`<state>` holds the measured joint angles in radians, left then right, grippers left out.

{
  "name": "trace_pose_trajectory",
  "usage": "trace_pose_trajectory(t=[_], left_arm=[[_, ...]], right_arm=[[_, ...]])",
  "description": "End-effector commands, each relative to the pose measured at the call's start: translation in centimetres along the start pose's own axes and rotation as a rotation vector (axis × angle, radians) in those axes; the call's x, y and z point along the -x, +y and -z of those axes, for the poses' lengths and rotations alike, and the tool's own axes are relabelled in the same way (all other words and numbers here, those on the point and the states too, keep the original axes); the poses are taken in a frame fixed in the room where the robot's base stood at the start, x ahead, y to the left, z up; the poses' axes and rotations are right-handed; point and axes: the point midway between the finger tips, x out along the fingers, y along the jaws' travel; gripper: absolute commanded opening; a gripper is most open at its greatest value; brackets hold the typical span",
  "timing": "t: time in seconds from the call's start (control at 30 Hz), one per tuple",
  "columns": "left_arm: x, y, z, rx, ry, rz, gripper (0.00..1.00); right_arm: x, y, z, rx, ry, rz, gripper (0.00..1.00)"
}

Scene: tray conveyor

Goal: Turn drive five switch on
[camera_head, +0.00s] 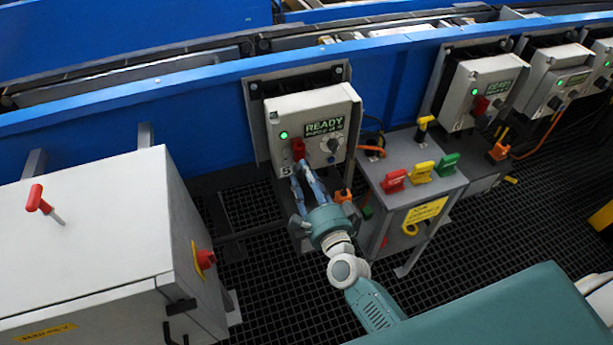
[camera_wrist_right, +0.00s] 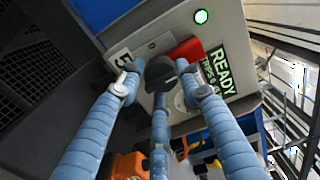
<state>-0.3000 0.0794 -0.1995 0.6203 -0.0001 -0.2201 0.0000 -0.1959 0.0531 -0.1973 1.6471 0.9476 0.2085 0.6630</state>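The drive five box (camera_head: 313,112) is a pale grey cabinet with a lit green lamp (camera_head: 284,135) and a green READY display (camera_head: 325,127). A red piece (camera_head: 298,148) sits on its front, left of a round dial (camera_head: 333,145). My right gripper (camera_head: 303,168) reaches up just below the red piece. In the right wrist view its blue fingers (camera_wrist_right: 160,78) are spread, with a black knob (camera_wrist_right: 160,72) between the tips. I cannot tell whether the fingers touch the knob. My left gripper is out of view.
A grey stand (camera_head: 410,190) with red, yellow and green tags is close to the right of my arm. A large grey cabinet (camera_head: 85,240) stands at the left. More drive boxes (camera_head: 480,90) line the blue conveyor side (camera_head: 210,105). Dark grating (camera_head: 265,275) covers the floor.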

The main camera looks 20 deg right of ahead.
Motion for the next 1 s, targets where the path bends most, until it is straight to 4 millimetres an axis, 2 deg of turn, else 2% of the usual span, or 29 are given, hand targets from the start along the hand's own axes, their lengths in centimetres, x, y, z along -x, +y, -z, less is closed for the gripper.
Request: trace_pose_trajectory(t=[0.03,0.07,0.1,0.37,0.47,0.57,0.8,1.0], left_arm=[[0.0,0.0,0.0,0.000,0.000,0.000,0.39],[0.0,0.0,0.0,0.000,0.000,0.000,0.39],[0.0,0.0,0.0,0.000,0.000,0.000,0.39],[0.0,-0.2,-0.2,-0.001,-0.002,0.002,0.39],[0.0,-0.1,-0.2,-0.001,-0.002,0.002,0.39],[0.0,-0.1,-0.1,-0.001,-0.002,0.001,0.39],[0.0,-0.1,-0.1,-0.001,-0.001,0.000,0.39],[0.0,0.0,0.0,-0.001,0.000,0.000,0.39]], right_arm=[[0.2,0.5,-0.4,-0.001,-0.008,-0.010,0.46],[0.2,0.5,-0.4,-0.001,-0.008,-0.009,0.52],[0.1,0.4,-0.3,-0.001,-0.007,-0.008,0.53],[0.1,0.1,-0.1,0.001,-0.002,-0.002,0.53],[0.7,0.1,-0.1,0.001,-0.002,-0.003,0.53],[2.2,0.2,-0.1,0.002,-0.003,-0.004,0.53],[7.4,0.3,-0.2,0.002,-0.005,-0.007,0.53],[10.8,0.2,-0.3,0.001,-0.005,-0.007,0.53]])
